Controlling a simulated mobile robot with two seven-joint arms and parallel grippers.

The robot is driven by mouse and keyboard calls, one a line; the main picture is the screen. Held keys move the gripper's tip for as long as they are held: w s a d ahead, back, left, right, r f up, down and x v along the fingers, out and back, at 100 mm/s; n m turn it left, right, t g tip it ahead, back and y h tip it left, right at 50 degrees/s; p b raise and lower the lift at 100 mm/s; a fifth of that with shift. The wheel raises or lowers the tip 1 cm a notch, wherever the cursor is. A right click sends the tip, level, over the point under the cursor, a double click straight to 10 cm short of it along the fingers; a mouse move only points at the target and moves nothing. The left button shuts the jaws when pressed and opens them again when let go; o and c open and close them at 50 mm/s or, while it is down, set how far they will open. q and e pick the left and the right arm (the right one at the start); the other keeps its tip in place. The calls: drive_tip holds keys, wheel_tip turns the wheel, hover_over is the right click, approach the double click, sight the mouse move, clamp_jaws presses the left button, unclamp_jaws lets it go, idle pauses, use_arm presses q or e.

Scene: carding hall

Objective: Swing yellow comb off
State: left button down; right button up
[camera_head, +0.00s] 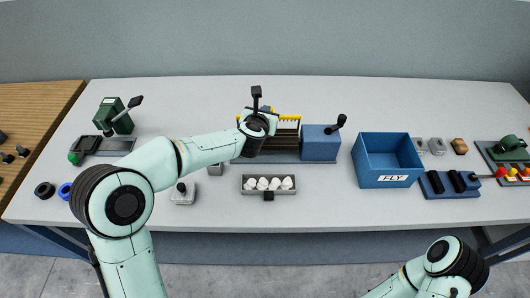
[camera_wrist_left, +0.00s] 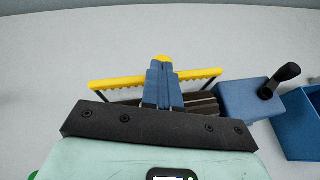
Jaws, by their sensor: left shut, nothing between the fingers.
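The yellow comb (camera_head: 289,118) is a toothed bar across the dark ribbed part of a machine (camera_head: 285,140) at the middle of the table. In the left wrist view the comb (camera_wrist_left: 112,83) runs left to right behind my fingers, with dark side arms below its ends. My left gripper (camera_wrist_left: 163,62) is shut and empty in front of the comb's middle, hiding part of it. Whether the fingers touch the comb I cannot tell. In the head view my left wrist covers the comb's left part. My right arm shows at the bottom right, without its gripper.
A blue box with a black-knobbed crank (camera_head: 320,143) stands at the machine's right. A blue FLY bin (camera_head: 388,182) is further right. A grey tray (camera_head: 246,186) of white tufts lies in front. A green device (camera_head: 114,115) stands left. The table behind the machine is clear.

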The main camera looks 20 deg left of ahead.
use_arm(q)
drive_tip(key=shift+w+a+r+p, duration=0.15)
drive_tip(key=shift+w+a+p, duration=0.1)
drive_tip(key=shift+w, duration=0.55)
drive_tip(key=shift+w+a+r+p, duration=0.1)
drive_tip(key=shift+w+a+r, duration=0.1)
drive_tip(key=shift+w, duration=0.55)
drive_tip(key=shift+a, duration=0.1)
drive_tip(key=shift+r, duration=0.2)
drive_tip(key=shift+a, duration=0.1)
